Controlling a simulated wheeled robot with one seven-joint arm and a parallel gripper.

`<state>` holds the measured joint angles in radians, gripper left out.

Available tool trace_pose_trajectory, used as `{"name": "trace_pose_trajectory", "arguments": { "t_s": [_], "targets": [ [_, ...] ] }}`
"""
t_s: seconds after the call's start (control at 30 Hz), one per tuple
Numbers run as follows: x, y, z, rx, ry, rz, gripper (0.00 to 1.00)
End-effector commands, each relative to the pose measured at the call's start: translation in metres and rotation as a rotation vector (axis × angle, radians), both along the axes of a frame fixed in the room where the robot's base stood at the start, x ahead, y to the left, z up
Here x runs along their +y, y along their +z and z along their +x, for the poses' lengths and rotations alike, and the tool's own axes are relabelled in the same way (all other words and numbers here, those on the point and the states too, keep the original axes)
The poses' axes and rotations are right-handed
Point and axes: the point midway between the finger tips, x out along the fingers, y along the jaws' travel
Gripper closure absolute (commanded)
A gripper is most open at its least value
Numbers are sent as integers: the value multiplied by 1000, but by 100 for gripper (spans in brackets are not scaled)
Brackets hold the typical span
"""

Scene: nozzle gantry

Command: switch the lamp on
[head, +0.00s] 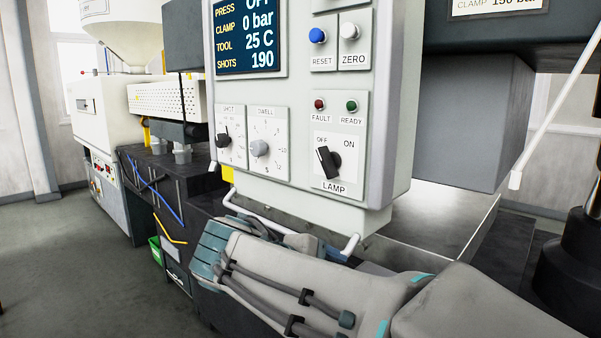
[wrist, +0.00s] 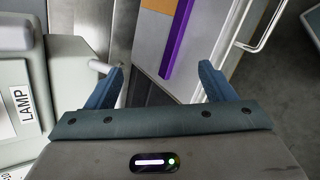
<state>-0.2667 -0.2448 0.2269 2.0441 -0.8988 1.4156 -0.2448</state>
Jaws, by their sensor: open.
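The lamp switch (head: 328,161) is a black rotary knob on a white plate marked OFF, ON and LAMP, low on the right of the control panel (head: 386,100) in the head view. Its pointer end tilts up and left, towards OFF. In the wrist view the LAMP label (wrist: 21,104) shows at the left edge, but the knob is not in sight. My gripper (wrist: 162,80) is open, with nothing between its two blue fingers. It is below the panel, apart from the switch. In the head view my arm crosses below the panel and the fingertips cannot be made out.
Above the switch are a red FAULT lamp (head: 320,104) and a green READY lamp (head: 351,106). Two dials (head: 260,148) sit left of it. A white handle (head: 351,243) juts out under the panel, near my left finger in the wrist view. The space before the switch is clear.

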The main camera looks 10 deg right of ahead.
Motion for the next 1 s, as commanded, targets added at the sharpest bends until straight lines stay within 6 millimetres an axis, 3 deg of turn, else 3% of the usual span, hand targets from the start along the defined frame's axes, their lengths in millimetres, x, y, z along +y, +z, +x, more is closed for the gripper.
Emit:
{"name": "trace_pose_trajectory", "arguments": {
  "t_s": [0.1, 0.2, 0.3, 0.4, 0.5, 0.63, 1.0],
  "targets": [
    [35, 59, 24, -61, 104, -238, 24],
    [62, 103, 32, -126, 144, -389, 24],
    [84, 136, 33, -186, 160, -493, 24],
    [98, 156, 31, -227, 162, -554, 24],
    [103, 166, 30, -249, 160, -582, 24],
    [96, 170, 35, -255, 158, -590, 24],
    [35, 170, 78, -252, 157, -589, 24]
  ]
}}
